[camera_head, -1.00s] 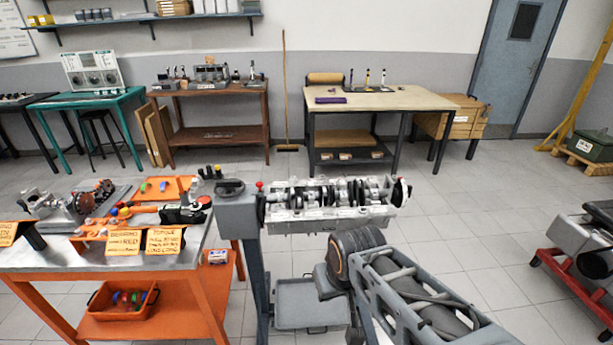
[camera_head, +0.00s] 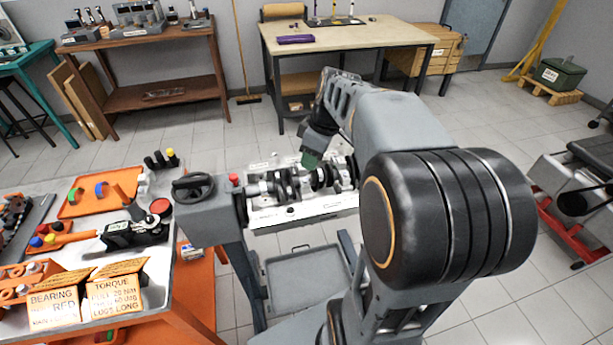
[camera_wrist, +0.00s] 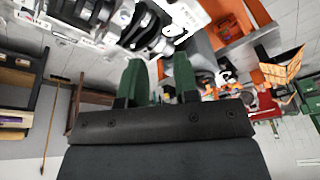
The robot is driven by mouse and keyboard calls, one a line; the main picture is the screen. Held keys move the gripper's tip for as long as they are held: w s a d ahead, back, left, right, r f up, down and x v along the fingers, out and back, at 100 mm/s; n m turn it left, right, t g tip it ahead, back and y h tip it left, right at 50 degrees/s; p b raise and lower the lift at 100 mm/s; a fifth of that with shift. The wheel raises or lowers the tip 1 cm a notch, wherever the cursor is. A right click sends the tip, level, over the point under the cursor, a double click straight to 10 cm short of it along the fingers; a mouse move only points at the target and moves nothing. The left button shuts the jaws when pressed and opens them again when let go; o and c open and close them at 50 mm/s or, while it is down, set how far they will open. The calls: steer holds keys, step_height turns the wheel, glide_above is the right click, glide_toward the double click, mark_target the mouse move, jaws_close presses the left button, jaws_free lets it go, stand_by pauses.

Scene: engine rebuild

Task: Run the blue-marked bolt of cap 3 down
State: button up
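The engine block (camera_head: 290,212) sits on a grey stand, with its crankshaft (camera_head: 284,186) and dark caps showing on top. It also shows upside down at the top of the wrist view (camera_wrist: 112,40). I cannot make out cap 3 or a blue-marked bolt; my arm hides part of the block's right side. My gripper (camera_head: 311,160) hangs above the crankshaft, pointing down. In the wrist view its two green fingers (camera_wrist: 160,77) stand apart with nothing seen between them. Whether the fingertips touch anything is not clear.
An orange-framed bench (camera_head: 185,300) at left carries a black tool (camera_head: 133,232), an orange tray (camera_head: 98,192) and yellow lettered cards (camera_head: 115,287). A grey tray (camera_head: 300,272) lies below the block. A wooden table (camera_head: 345,38) stands behind. The floor to the right is clear up to a red-framed stand (camera_head: 565,240).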

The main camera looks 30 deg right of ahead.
mark_target(306, 179)
steer(key=w+d+n+y, duration=0.2)
steer(key=w+d+n, duration=0.25)
steer(key=d, duration=0.25)
steer(key=x, duration=1.4)
steer(key=shift+s+d, duration=0.1)
steer(key=shift+s, duration=0.15)
steer(key=shift+c, duration=0.3)
jaws_close()
